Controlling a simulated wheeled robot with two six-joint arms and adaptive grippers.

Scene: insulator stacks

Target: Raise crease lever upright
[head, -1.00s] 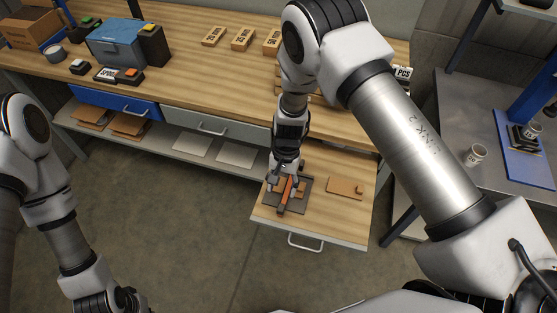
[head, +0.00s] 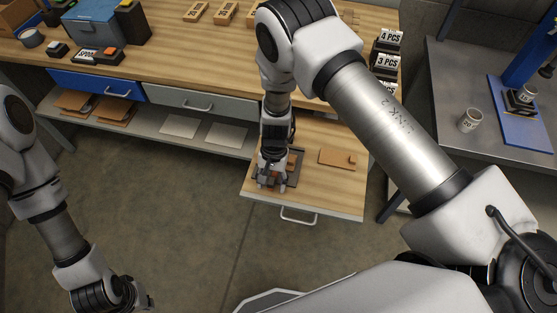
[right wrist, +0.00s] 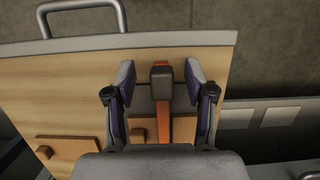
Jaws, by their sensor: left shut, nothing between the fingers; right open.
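The crease lever (right wrist: 163,118) is an orange bar with a dark block at its end. It shows in the right wrist view, with the dark end between my right gripper's fingers (right wrist: 160,77). A gap shows on each side, so the gripper is open around it and not clamped. In the head view my right gripper (head: 270,182) is over the front part of the dark crease fixture (head: 295,170) and hides most of the lever. I cannot tell the lever's exact tilt.
The fixture sits on a pulled-out wooden drawer board (head: 325,188) with a handle (head: 298,217) at its front. A flat brown piece (head: 338,159) lies to the right. The workbench (head: 180,50) is behind, and a grey side table (head: 450,85) stands right. Open floor lies in front.

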